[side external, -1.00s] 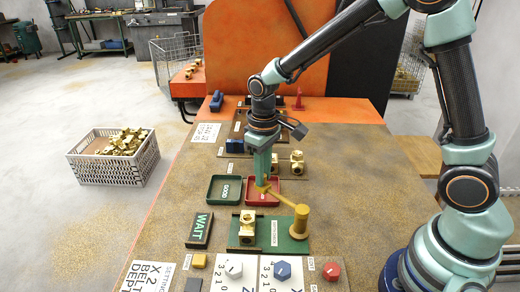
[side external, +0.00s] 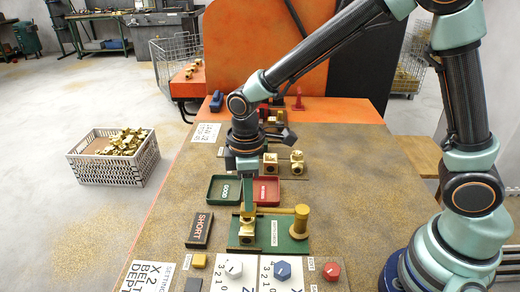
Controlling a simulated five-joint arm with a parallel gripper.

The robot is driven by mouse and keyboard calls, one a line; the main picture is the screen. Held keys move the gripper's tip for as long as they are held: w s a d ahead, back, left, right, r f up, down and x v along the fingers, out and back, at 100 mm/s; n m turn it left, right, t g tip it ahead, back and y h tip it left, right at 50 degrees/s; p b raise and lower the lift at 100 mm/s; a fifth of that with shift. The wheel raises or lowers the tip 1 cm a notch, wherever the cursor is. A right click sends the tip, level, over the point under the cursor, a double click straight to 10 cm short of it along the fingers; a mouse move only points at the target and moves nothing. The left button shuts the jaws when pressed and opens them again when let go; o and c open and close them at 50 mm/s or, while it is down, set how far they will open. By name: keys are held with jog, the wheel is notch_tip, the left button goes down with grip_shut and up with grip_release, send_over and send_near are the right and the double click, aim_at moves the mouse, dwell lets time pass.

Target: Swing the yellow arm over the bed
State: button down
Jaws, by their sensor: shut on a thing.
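The yellow arm (side external: 276,210) reaches left from its yellow post (side external: 300,222) on the green bed (side external: 280,240). Its free end lies above a brass fitting (side external: 246,236) at the bed's left part. My gripper (side external: 248,206) points down and is shut on the free end of the yellow arm, which it partly hides. Whether the arm touches the fitting cannot be told.
A green GOOD tray (side external: 210,196) and a red tray (side external: 277,190) sit behind the bed. A dark sign (side external: 199,230) reading SHORT stands left of it. Brass fittings (side external: 296,163) stand farther back.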

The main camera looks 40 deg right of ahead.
jog(key=shift+s+a, duration=0.1)
jog(key=shift+a, duration=0.05)
dwell(0.3)
jog(key=c, duration=0.8)
grip_release()
jog(key=shift+o, duration=0.2)
jog(key=shift+r, duration=0.15)
notch_tip(320, 180, up, 12)
jog(key=s+d+r+m+t, duration=0.1)
jog(key=s+d+m+t, duration=0.1)
jog(key=d+m, duration=0.3)
jog(key=s+d+r+m+t, duration=0.1)
jog(key=s+d+m+t, duration=0.2)
jog(key=d, duration=0.7)
jog(key=s+m, duration=0.2)
jog(key=shift+r+m+t, duration=0.3)
jog(key=shift+r, duration=0.1)
